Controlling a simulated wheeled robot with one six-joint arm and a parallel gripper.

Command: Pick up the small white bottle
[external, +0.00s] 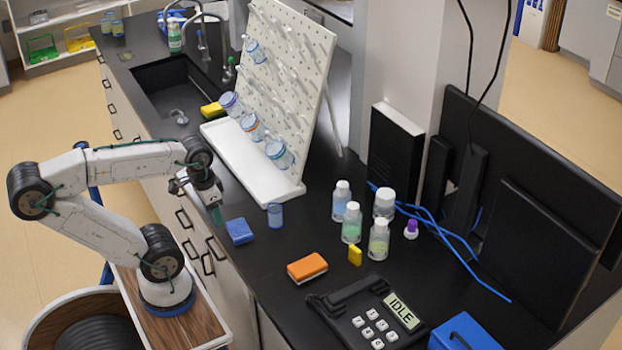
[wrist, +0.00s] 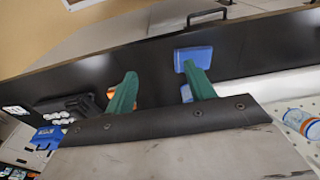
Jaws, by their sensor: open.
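A small white bottle with a purple cap (external: 411,230) stands on the black counter, right of a group of several larger clear bottles with white caps (external: 351,222). Blue cables lie close beside it. I cannot make it out in the wrist view. My gripper (external: 215,212) is open and empty, pointing down above the counter's front edge, far to the left of the small bottle. Its two green fingers stand apart in the wrist view (wrist: 160,72).
A blue sponge (external: 239,231) lies just right of my gripper. An orange sponge (external: 307,268), a yellow block (external: 355,256) and a phone (external: 372,315) lie nearer the bottles. A white peg rack (external: 285,70) stands behind; a monitor (external: 540,190) stands right.

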